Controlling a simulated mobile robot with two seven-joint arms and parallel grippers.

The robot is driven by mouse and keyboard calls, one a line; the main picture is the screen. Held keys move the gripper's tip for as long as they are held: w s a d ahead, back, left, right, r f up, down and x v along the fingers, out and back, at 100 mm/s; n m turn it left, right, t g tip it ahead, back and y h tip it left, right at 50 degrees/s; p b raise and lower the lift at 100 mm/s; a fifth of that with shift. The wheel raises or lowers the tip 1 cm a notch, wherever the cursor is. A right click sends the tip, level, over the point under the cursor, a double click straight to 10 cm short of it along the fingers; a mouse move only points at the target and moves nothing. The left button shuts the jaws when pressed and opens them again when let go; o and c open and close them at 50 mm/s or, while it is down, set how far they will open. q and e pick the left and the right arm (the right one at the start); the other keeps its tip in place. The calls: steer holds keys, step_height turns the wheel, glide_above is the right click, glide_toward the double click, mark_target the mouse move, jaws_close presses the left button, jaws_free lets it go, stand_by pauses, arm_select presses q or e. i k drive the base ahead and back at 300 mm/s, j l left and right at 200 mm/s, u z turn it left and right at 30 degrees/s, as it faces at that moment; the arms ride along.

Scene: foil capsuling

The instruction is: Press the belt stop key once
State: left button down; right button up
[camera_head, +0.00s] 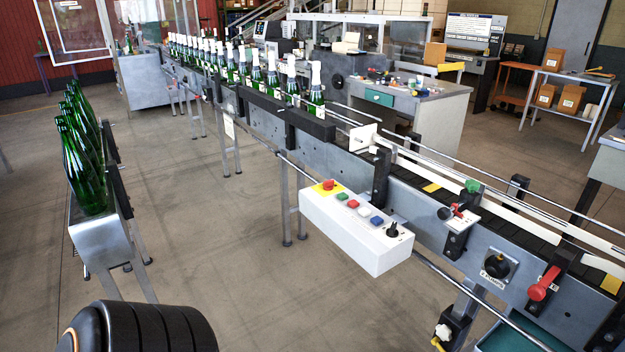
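A white control box (345,238) is mounted on the near side of the conveyor, with a row of controls on its sloped top. From left to right are a red mushroom button on a yellow base (327,185), a green key (341,196), a red key (352,204), a pale key (364,211), a blue key (376,220) and a black knob (393,230). Labels on the box are too small to read, so I cannot tell from text which is the belt stop key. Neither gripper is in view; only a dark rounded link of my arm shows at the bottom left.
The conveyor (465,215) runs from back left to front right, with foil-topped green bottles (272,78) on its far part. A red-handled lever (543,284) sticks out at the right. A rack of green bottles (82,160) stands at left. Floor between is clear.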

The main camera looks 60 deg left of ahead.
mark_target(353, 203)
steer(key=u, duration=1.45)
